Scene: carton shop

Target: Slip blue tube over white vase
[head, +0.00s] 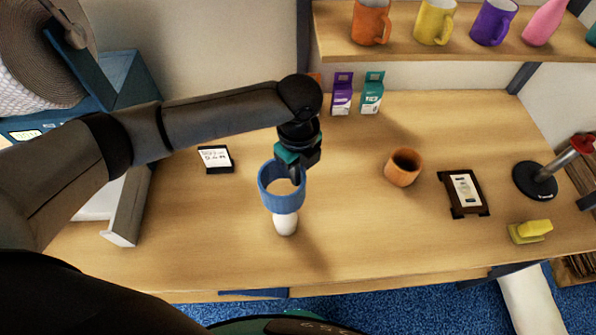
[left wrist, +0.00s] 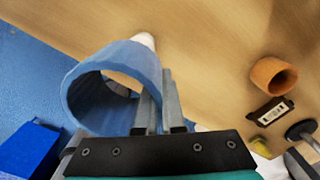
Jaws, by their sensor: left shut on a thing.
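The blue tube (head: 282,198) is a short, wide, open ring held in the air in the head view. My left gripper (head: 296,172) is shut on its wall at the right far side. The white vase (head: 286,224) stands on the table, its lower part showing just below the tube and its top hidden by it. Bare wood shows through the tube's opening. In the left wrist view the tube (left wrist: 112,62) sits at the fingers (left wrist: 158,105), and a bit of the vase (left wrist: 145,40) shows past its outer wall. My right gripper is not in view.
An orange cup (head: 403,168), a dark framed card (head: 464,193), a yellow sponge-like block (head: 531,231) and a black round-based stand (head: 535,180) are to the right. A small sign (head: 215,158) lies left. Cartons (head: 342,95) stand at the back under a mug shelf (head: 440,45).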

